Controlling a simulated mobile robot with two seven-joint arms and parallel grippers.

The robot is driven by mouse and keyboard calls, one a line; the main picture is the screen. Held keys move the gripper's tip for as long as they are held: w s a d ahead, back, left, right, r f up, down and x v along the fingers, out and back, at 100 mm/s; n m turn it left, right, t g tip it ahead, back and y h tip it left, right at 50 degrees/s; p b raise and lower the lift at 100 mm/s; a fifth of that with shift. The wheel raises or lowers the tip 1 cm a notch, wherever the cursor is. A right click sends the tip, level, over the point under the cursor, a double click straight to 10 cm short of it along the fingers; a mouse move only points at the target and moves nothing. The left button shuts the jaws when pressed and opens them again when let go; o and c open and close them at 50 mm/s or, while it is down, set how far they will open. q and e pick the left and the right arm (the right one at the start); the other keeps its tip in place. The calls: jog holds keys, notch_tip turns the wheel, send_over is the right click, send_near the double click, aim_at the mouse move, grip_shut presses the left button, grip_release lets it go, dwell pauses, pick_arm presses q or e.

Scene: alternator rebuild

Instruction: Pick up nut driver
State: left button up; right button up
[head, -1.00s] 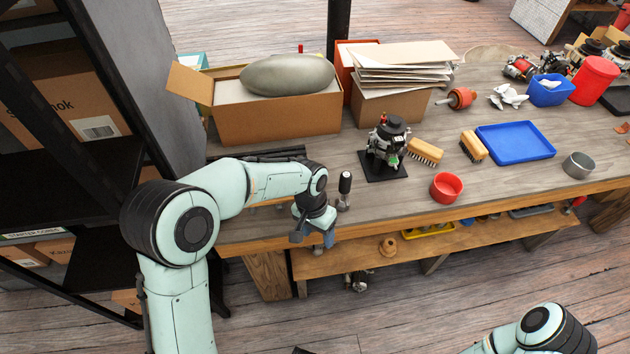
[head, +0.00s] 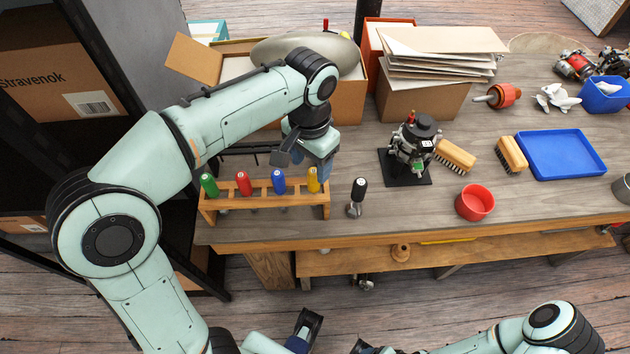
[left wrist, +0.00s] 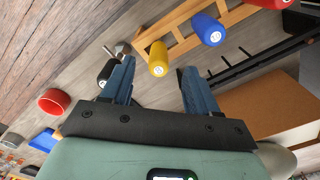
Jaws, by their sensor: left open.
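A wooden rack (head: 262,208) at the table's front left holds upright drivers with green (head: 209,184), red (head: 243,182), blue (head: 279,181) and yellow (head: 313,181) handles. I cannot tell which is the nut driver. My left gripper (head: 322,168) is open and empty by the rack's right end, near the yellow handle. In the left wrist view, the yellow handle (left wrist: 158,60) shows between the open fingers (left wrist: 155,84), towards their tips. My right arm shows at the bottom; its gripper's state is unclear.
Behind the rack stand a cardboard box (head: 345,95) with a grey oval object and a box of papers (head: 425,98). To the right are a partly built alternator (head: 412,145), two brushes, a red cup (head: 474,202) and a blue tray (head: 560,155). A dark shelf borders the left.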

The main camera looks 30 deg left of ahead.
aim_at(314, 180)
pick_arm(q)
jog(key=f, duration=0.2)
jog(key=f+b, duration=0.1)
jog(key=f, duration=0.4)
jog(key=shift+w+d+f, duration=0.1)
jog(key=shift+w+f, duration=0.2)
jog(key=shift+w, duration=0.05)
jog(key=shift+c, duration=0.3)
grip_shut()
